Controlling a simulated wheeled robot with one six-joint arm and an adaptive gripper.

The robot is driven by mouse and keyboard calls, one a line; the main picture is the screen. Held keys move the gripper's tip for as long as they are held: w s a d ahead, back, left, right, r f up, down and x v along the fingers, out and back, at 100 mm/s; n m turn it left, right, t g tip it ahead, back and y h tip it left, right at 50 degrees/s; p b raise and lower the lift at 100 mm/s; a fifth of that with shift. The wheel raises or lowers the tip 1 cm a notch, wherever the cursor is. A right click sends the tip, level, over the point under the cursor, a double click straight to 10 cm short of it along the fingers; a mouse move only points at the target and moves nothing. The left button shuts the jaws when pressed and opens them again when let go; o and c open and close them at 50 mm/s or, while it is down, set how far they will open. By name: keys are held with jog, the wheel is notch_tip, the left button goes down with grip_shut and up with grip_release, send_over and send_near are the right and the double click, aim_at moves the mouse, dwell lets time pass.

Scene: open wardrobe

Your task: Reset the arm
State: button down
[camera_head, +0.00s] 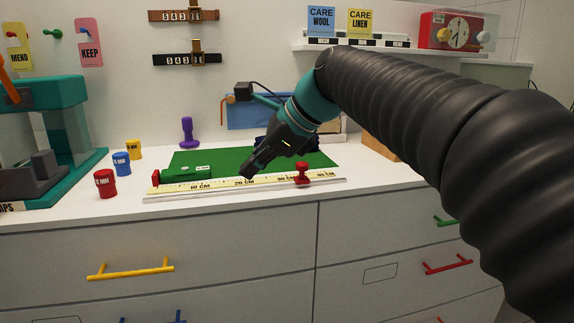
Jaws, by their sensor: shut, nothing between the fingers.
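My arm comes in from the right and reaches left over the white countertop. My gripper (251,169) points down and to the left, with its fingertips just above or at the back edge of the yellow ruler (220,185), near its 20 cm mark. The gripper is shut and holds nothing. I cannot tell whether the fingertips touch the ruler or the green mat (230,161) behind it.
A red slider knob (302,173) stands on the ruler. A purple stamp-like piece (187,132) stands behind. A wall shelf (390,50) is above right.

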jog(key=s+d+f+n+h, duration=0.4)
jog(key=d+f+n, duration=0.5)
jog(key=f, duration=0.4)
jog(key=s+d+f+n+t+h, duration=0.1)
jog(key=s+d+f+n, duration=0.3)
jog(key=s, duration=0.4)
jog(key=s+d+f+n+t+h, duration=0.1)
jog(key=s+d+f+n+h, duration=0.2)
jog(key=s+d+f, duration=0.4)
jog(key=shift+s+d+n, duration=0.5)
jog(key=shift+s+d, duration=0.45)
jog(key=shift+d, duration=0.05)
